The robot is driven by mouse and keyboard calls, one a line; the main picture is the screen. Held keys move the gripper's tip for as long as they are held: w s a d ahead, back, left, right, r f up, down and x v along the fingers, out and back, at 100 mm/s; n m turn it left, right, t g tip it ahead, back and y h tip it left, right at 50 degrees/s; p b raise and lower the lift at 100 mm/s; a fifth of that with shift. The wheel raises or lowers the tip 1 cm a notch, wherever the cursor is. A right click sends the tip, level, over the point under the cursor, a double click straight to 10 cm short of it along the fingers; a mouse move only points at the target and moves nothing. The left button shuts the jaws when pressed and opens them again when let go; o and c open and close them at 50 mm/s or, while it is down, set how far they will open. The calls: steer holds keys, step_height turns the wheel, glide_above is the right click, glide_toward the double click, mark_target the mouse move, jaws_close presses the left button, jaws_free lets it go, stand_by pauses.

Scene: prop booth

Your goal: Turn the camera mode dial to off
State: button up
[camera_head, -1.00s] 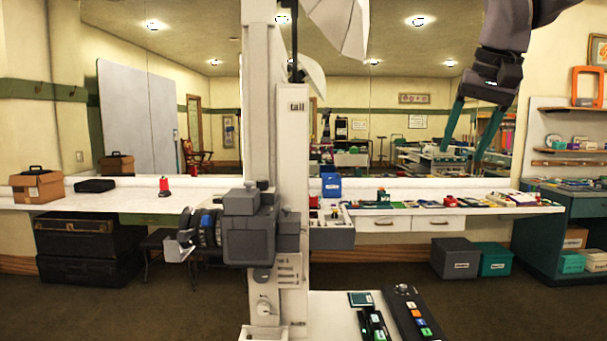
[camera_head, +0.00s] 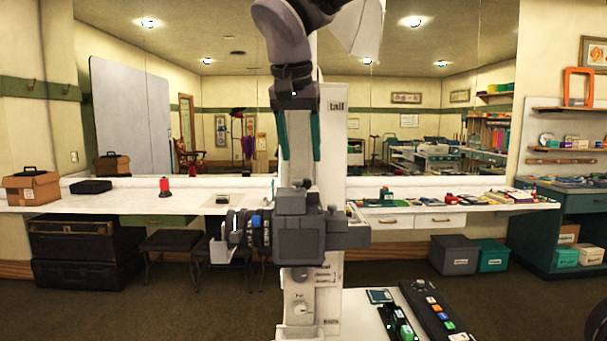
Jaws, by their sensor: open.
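A grey camera (camera_head: 305,235) is mounted on a tall white column (camera_head: 330,150), its dark lens with a blue band (camera_head: 257,222) pointing left. Below it, the column carries a dark round knob (camera_head: 301,274) and a pale round dial (camera_head: 300,308) with small markings. I cannot tell which of these is the mode dial, and its setting is too small to read. My gripper (camera_head: 300,158) hangs pointing down in front of the column, above the camera body. Its two teal fingers are apart and empty, and it does not appear to touch the camera.
A black control panel with coloured buttons (camera_head: 436,312) lies on a white surface at the lower right. A long white counter (camera_head: 120,202) with small items runs behind the column. Stools (camera_head: 168,241) and dark cases stand below it. Floor at the left is clear.

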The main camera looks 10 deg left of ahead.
mark_target(304, 181)
steer(key=x, duration=0.6)
steer(key=shift+d, duration=0.1)
jaws_close()
